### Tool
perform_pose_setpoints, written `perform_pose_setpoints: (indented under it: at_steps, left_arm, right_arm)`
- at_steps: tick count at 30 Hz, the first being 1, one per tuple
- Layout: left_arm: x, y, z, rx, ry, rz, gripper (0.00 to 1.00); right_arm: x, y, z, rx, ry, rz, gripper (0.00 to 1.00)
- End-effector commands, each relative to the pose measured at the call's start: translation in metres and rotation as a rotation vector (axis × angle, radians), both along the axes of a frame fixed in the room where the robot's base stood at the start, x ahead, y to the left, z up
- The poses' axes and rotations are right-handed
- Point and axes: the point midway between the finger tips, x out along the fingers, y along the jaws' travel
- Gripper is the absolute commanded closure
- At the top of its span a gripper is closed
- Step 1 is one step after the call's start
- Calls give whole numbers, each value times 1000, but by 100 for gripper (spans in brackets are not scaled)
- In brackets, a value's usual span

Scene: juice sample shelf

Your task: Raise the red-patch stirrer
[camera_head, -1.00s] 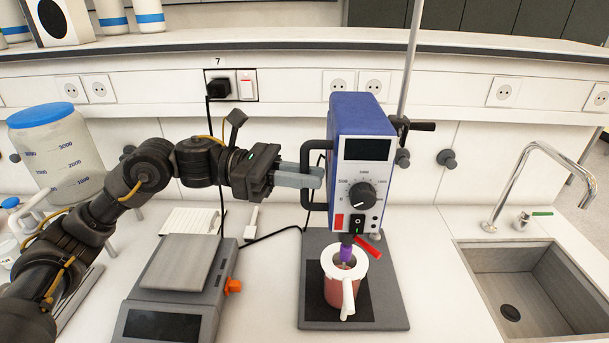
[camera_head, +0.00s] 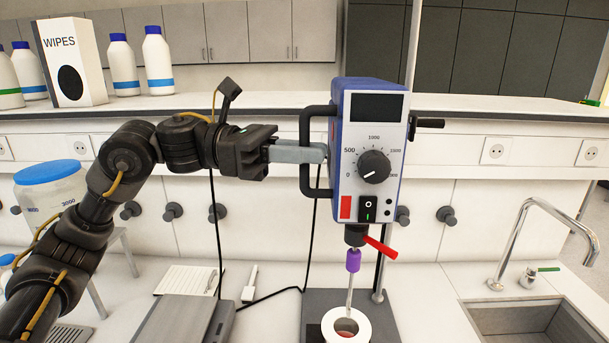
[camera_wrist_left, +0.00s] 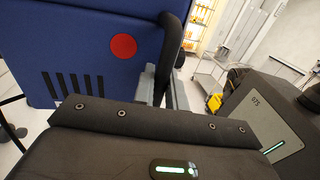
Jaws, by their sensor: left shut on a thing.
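The stirrer (camera_head: 368,150) is a blue and white unit with a dial, a dark display and a red patch (camera_head: 346,207) low on its front. In the left wrist view its blue side (camera_wrist_left: 65,45) shows a round red patch (camera_wrist_left: 123,46). My left gripper (camera_head: 312,153) is shut on the black side handle (camera_head: 306,182) of the stirrer. A thin shaft (camera_head: 350,285) with a purple sleeve hangs below it. The shaft's lower end reaches the mouth of a white-rimmed mug (camera_head: 364,327) and is hidden there. My right gripper is out of view.
A stand rod (camera_head: 413,45) rises behind the stirrer, with a black clamp handle (camera_head: 428,123) at right. A balance (camera_head: 180,318) stands left of the base plate (camera_head: 312,300), a sink (camera_head: 530,320) right. A shelf (camera_head: 250,102) runs behind.

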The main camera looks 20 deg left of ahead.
Motion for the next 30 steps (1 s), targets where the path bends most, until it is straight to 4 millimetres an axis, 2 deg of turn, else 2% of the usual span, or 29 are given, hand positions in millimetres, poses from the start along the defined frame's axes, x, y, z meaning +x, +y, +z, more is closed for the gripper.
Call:
perform_pose_setpoints:
  at_steps: [1,6,22,23,26,27,30]
  left_arm:
    - [0,0,8,-5,-5,1,100]
    - [0,1,19,-4,-3,1,100]
    - [1,1,27,-10,-7,4,100]
    - [1,1,28,-10,-7,4,85]
    - [1,1,27,-9,-6,4,72]
    - [0,1,26,-7,-5,3,69]
    - [0,1,25,-5,-3,2,69]
  right_arm:
    - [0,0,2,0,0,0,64]
    - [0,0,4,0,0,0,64]
    - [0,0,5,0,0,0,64]
    - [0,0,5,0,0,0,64]
    - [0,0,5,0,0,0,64]
    - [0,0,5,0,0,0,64]
    - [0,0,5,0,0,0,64]
